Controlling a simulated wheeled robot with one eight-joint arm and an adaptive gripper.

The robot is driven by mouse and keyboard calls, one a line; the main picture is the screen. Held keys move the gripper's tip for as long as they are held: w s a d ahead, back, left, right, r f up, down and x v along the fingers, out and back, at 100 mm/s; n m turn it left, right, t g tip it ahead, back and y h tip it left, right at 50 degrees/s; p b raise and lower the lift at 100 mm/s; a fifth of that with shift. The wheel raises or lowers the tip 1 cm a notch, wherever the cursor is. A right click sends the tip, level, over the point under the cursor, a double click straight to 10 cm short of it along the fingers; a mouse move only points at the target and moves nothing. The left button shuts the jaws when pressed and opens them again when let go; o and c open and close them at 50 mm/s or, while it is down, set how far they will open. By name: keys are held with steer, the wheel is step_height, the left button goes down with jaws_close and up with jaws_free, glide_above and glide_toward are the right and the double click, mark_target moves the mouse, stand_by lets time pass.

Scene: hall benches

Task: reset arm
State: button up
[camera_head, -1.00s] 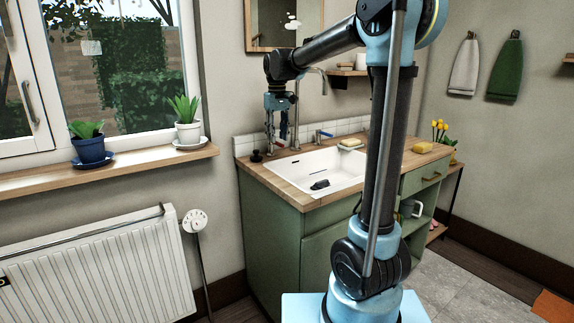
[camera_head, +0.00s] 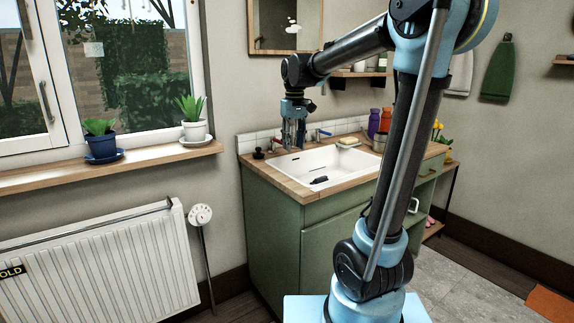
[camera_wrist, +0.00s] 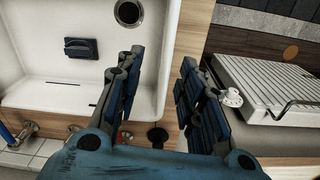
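My gripper (camera_head: 293,146) hangs fingers down over the left back part of the green sink cabinet's counter, beside the white sink (camera_head: 322,160). In the wrist view its two blue fingers (camera_wrist: 162,60) are apart with nothing between them. They lie over the sink's edge and the wooden counter. My arm bends over from its upright column at the right of the head view and hides part of the counter.
A small dark object (camera_wrist: 81,48) lies in the sink. A dark knob-like item (camera_head: 258,153), the tap and a sponge (camera_head: 348,142) are on the counter. Potted plants (camera_head: 195,120) stand on the windowsill above a white radiator (camera_head: 100,265). Purple and orange bottles (camera_head: 379,122) stand behind my arm.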

steer(key=s+d+f+m, duration=0.1)
steer(key=s+d+f, duration=0.2)
steer(key=s+d, duration=0.3)
steer(key=s+d+f+m, duration=0.1)
steer(key=s+d+f, duration=0.35)
steer(key=s, duration=0.25)
steer(key=s+d+f+m+t, duration=0.1)
steer(key=s+d+f, duration=0.2)
steer(key=s+f, duration=0.3)
steer(key=s+d+f+m, duration=0.2)
steer(key=s+d+f, duration=0.1)
steer(key=s+f, duration=0.4)
steer(key=shift+s+t, duration=0.4)
steer(key=shift+f, duration=0.1)
steer(key=shift+w+f, duration=0.2)
steer(key=shift+w, duration=0.25)
